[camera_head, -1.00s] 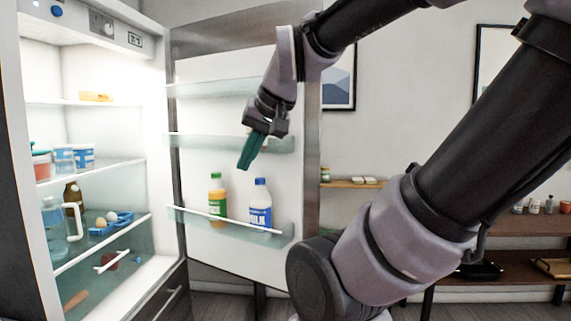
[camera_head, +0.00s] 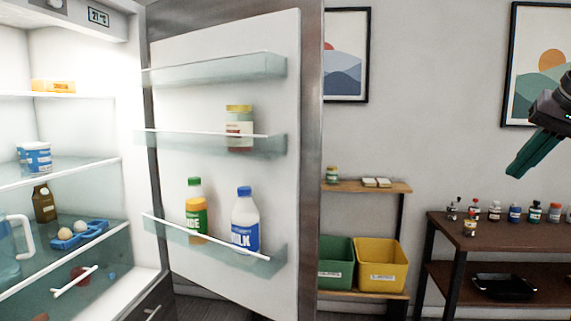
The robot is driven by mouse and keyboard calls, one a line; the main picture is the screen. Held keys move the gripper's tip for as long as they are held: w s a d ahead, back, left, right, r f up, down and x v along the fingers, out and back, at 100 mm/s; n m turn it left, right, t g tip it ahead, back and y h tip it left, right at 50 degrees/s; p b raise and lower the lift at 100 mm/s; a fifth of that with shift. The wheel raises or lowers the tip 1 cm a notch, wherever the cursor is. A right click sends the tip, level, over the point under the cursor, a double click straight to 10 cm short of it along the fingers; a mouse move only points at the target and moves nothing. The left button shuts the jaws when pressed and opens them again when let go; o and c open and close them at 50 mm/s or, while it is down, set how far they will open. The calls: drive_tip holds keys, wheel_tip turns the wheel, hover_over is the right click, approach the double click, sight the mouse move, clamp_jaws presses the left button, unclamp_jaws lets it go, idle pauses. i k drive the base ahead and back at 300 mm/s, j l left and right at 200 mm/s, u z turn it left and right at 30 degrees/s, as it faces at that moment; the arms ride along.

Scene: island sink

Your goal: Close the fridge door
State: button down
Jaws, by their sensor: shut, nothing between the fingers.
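The fridge door (camera_head: 220,100) stands wide open, its white inner side with clear shelves facing me. It holds a jar (camera_head: 239,128), a juice bottle (camera_head: 195,210) and a milk bottle (camera_head: 245,222). The lit fridge interior (camera_head: 85,130) is on the left, with food on its shelves. The door's hinge side is next to the fridge body, and its free edge (camera_head: 311,150) is to the right. My gripper (camera_head: 518,170) is at the right edge of the view, shut and empty, well to the right of the door and apart from it. Most of my arm is out of view.
Behind the door's right side stands a wooden shelf (camera_head: 365,187) with a green bin (camera_head: 336,262) and a yellow bin (camera_head: 382,265). A dark table (camera_head: 500,240) with several small bottles stands at the right. Framed pictures hang on the wall.

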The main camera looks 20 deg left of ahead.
sight(205, 57)
drive_tip(key=i+l+z, duration=0.15)
drive_tip(key=i+l, duration=0.15)
drive_tip(key=i+l+z, duration=0.15)
drive_tip(key=i, duration=0.3)
drive_tip(key=i+u, duration=0.35)
drive_tip(key=i+l+u, duration=0.1)
drive_tip(key=u, duration=0.3)
drive_tip(key=i+l+u, duration=0.2)
drive_tip(key=u, duration=0.15)
drive_tip(key=i+l+u, duration=0.15)
drive_tip(key=u, duration=0.3)
drive_tip(key=i+l+u, duration=0.25)
drive_tip(key=u, duration=0.15)
drive_tip(key=i+l+u, duration=0.1)
drive_tip(key=l+u, duration=0.15)
drive_tip(key=u, duration=0.2)
drive_tip(key=i+l+u, duration=0.1)
drive_tip(key=l+u, duration=0.55)
drive_tip(key=u, duration=0.2)
drive_tip(key=k+l+u, duration=0.15)
drive_tip(key=l+u, duration=0.15)
drive_tip(key=u, duration=0.2)
drive_tip(key=k+j+u, duration=0.35)
drive_tip(key=l, duration=0.1)
